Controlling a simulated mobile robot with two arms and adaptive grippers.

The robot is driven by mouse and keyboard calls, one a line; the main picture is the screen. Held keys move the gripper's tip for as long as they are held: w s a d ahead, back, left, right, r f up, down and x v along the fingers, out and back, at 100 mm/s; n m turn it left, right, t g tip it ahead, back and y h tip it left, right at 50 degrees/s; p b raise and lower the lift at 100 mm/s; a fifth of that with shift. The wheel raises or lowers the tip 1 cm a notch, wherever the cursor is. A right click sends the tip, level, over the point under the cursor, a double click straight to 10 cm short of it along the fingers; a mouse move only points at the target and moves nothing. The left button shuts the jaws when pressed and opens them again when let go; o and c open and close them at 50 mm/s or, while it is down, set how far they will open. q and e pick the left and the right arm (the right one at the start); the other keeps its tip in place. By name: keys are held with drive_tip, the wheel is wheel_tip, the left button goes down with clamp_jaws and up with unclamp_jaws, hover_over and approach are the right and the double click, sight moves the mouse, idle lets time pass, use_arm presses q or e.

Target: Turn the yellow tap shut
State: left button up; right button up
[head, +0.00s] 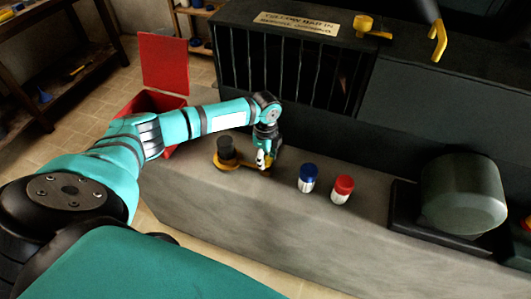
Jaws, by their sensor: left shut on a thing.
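A yellow tap (230,165) sits on the stone ledge, with a dark round post at its left and a flat yellow arm reaching right. My left gripper (264,162) points down at the right end of this arm and is shut on it. The fingers hide part of that end. My right gripper is not in view.
A blue-capped jar (308,178) and a red-capped jar (342,189) stand on the ledge (300,225) right of the tap. An open red box (165,62) is at left. A barred dark machine (285,65) stands behind, with a yellow fitting (365,25) on top.

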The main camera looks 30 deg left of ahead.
sight(266, 159)
use_arm(q)
drive_tip(key=m, duration=0.3)
drive_tip(key=shift+m+p, duration=0.4)
drive_tip(key=shift+m, duration=1.7)
drive_tip(key=o, duration=1.2)
drive_tip(key=shift+c, duration=0.2)
drive_tip(key=shift+r, duration=0.3)
wheel_tip(266, 159, up, 12)
drive_tip(key=shift+f, duration=0.25)
